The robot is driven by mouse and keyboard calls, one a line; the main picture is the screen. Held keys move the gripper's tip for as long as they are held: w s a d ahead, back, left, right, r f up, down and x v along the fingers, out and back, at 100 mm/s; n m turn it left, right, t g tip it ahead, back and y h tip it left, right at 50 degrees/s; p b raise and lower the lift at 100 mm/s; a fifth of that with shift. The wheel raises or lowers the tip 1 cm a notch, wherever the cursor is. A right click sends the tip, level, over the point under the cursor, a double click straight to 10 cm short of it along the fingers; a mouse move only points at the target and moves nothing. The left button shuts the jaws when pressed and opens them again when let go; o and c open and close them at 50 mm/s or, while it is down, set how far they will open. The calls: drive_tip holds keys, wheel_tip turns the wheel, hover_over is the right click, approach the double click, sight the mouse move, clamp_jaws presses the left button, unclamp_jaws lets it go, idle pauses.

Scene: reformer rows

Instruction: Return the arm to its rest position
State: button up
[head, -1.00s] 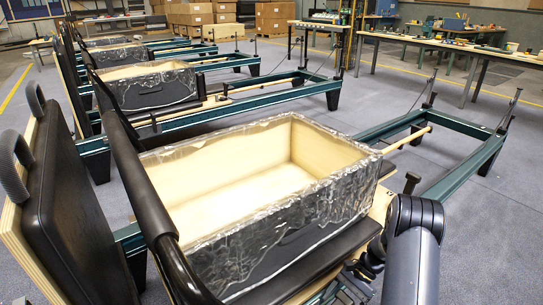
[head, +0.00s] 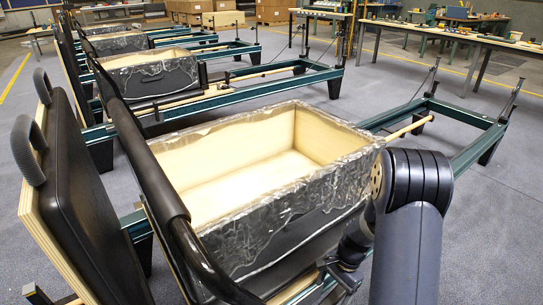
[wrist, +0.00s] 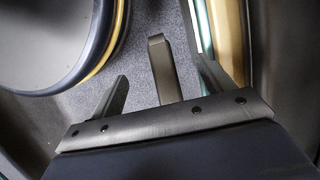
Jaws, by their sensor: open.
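My gripper (wrist: 160,88) shows in the wrist view with its two dark fingers spread apart and nothing held between them. A dark upright bar shows between the fingers; I cannot tell what it belongs to. In the head view my dark arm rises at the lower right, bent at a thick joint in front of the near reformer's right side. The arm's far end drops low beside the reformer, and the fingers cannot be made out there.
The near reformer carries an open wooden box (head: 300,138) wrapped in clear film. A black padded board (head: 85,190) stands at left. Green frame rails (head: 478,150) run to the right. More reformers stand behind. Grey floor (head: 490,230) is open at right.

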drive_tip(key=shift+s+a+r+t+h+b, duration=0.1)
drive_tip(key=shift+s+a+t+h+b, duration=0.3)
drive_tip(key=shift+a+h+b, duration=0.15)
drive_tip(key=shift+s+a+r+t+h+b, duration=0.1)
drive_tip(key=shift+s+a+t+h+b, duration=0.15)
drive_tip(key=shift+a+t+h+b, duration=0.3)
drive_tip(key=shift+s+r, duration=0.1)
drive_tip(key=shift+r, duration=0.2)
wheel_tip(320, 180, up, 10)
drive_tip(key=p, duration=0.4)
drive_tip(key=shift+f, duration=0.15)
drive_tip(key=shift+d+f, duration=0.1)
drive_tip(key=shift+f, duration=0.05)
